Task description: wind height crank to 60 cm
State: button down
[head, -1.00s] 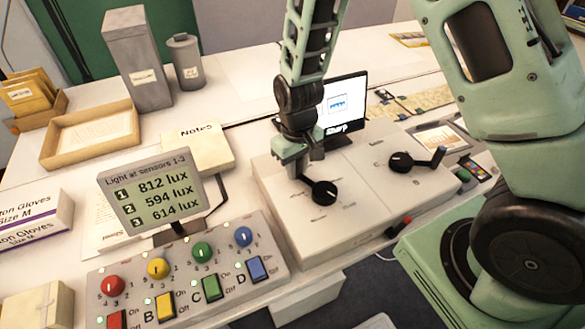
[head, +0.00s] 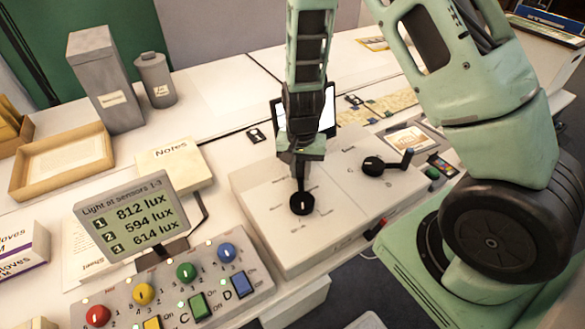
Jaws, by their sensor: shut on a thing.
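A light grey control box (head: 262,185) carries two black cranks. The left crank (head: 301,204) has a round black hub with a white mark, and its arm points away towards the back of the box. My gripper (head: 299,172) is at the far end of this arm, shut on its handle; the fingers and wrist hide the handle. The labels around both cranks are too small to read, so I cannot tell which is the height crank.
A light display (head: 133,216) reading 812, 594 and 614 lux stands left, behind a panel (head: 255,287) of coloured knobs and switches. A monitor (head: 328,108) stands behind my gripper, partly hidden. A red-tipped black lever (head: 376,229) sticks out at the box's front edge.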

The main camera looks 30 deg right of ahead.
jog(key=shift+s+d+m, duration=0.35)
jog(key=shift+d+m, duration=0.35)
jog(key=shift+m, duration=0.2)
jog(key=c, duration=1.3)
grip_release()
jog(key=shift+o, duration=0.2)
notch_tip(320, 180, up, 18)
jog(key=p, duration=0.2)
jog(key=shift+f, duration=0.25)
